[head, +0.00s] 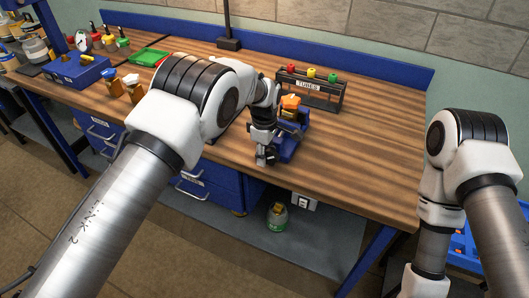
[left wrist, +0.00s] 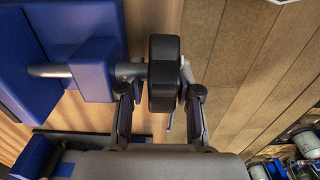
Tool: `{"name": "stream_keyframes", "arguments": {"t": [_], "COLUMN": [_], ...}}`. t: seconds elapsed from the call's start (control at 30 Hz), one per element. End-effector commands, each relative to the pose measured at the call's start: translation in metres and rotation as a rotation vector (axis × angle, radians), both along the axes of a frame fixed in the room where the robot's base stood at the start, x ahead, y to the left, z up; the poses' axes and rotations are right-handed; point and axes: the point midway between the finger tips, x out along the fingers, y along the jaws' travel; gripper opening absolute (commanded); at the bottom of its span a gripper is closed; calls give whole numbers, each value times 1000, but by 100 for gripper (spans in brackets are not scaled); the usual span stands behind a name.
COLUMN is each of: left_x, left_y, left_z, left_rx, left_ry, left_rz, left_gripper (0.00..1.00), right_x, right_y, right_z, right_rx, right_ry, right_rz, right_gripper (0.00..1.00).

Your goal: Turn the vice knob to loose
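The blue vice (head: 293,128) stands at the front edge of the wooden workbench, partly hidden by my left arm and wrist. In the left wrist view its blue body (left wrist: 95,70) is at the left, with a silver screw shaft running to a black knob (left wrist: 163,75). My left gripper (head: 266,157) is at the vice's front. In the left wrist view, the fingers of my left gripper (left wrist: 160,85) are on either side of the knob; whether both touch it is unclear. My right gripper is out of view.
A rack marked TUBES (head: 309,88) stands behind the vice. A blue box (head: 77,72), a green tray (head: 149,57) and small bottles are at the left of the bench (head: 375,135). The bench's right part is clear. A green-labelled bottle (head: 277,217) stands below.

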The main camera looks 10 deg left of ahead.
Motion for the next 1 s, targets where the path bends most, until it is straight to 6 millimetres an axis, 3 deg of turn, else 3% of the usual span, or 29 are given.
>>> {"name": "stream_keyframes", "arguments": {"t": [0.17, 0.23, 0.27, 0.67, 1.0], "left_x": [0, 0, 0, 0, 0], "left_y": [0, 0, 0, 0, 1], "left_z": [0, 0, 0, -1, -5], "left_rx": [0, 0, 0, -31, -213], "left_ry": [-1, 0, 0, 11, 73], "left_rz": [0, 0, 0, 1, 4], "left_gripper": [30, 5, 0, 0, 0], "right_x": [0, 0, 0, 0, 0], "right_y": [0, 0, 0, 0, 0], "right_z": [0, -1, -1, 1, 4], "right_rx": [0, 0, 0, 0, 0], "right_ry": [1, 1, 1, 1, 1], "right_rz": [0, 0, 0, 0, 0], "right_gripper": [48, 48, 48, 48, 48]}}
